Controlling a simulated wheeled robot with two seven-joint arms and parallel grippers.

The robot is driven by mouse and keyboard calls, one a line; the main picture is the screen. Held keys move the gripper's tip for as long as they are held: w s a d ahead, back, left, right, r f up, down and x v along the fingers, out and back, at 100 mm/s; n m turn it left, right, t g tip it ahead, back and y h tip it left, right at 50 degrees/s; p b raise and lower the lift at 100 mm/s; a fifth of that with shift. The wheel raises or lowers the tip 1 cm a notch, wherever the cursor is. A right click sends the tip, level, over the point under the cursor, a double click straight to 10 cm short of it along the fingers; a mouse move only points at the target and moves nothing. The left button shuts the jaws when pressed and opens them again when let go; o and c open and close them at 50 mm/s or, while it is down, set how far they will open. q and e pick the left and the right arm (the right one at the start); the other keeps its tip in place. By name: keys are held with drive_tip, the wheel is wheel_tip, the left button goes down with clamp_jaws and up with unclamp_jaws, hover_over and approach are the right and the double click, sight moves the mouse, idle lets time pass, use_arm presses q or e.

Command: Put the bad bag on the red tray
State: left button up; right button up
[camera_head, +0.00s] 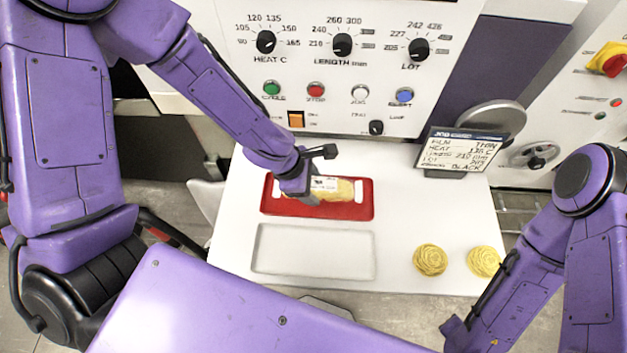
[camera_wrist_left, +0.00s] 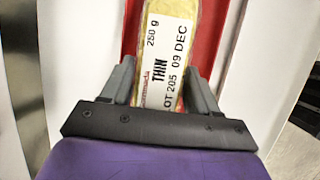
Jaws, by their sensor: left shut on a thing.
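The bag (camera_head: 335,188) is yellow with a white printed label and lies over the red tray (camera_head: 345,211) on the white table. My left gripper (camera_head: 310,197) is shut on the bag, coming from the tray's left side. In the left wrist view the two grey fingers stand on either side of the bag (camera_wrist_left: 168,75), whose label reads THIN, 250 g, LOT 205 and 09 DEC. The red tray (camera_wrist_left: 213,42) shows behind it. I cannot tell whether the bag touches the tray. My right arm shows at the right, but its gripper is out of view.
An empty white tray (camera_head: 313,250) lies in front of the red tray. Two yellow round nests (camera_head: 430,260) sit at the table's front right. A job card display (camera_head: 462,149) stands at the back right. The control panel (camera_head: 345,60) rises behind the table.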

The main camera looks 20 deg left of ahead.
use_arm(q)
drive_tip(key=shift+s+f, duration=0.45)
drive_tip(key=shift+s, duration=0.1)
drive_tip(key=shift+w+f, duration=0.25)
drive_tip(key=shift+w, duration=0.15)
drive_tip(key=o, duration=1.2)
drive_tip(key=shift+o, duration=0.2)
drive_tip(key=shift+s+r, duration=0.15)
drive_tip(key=shift+s, duration=0.05)
drive_tip(key=shift+a+r, duration=0.15)
drive_tip(key=shift+r, duration=0.3)
drive_tip(key=v, duration=1.1)
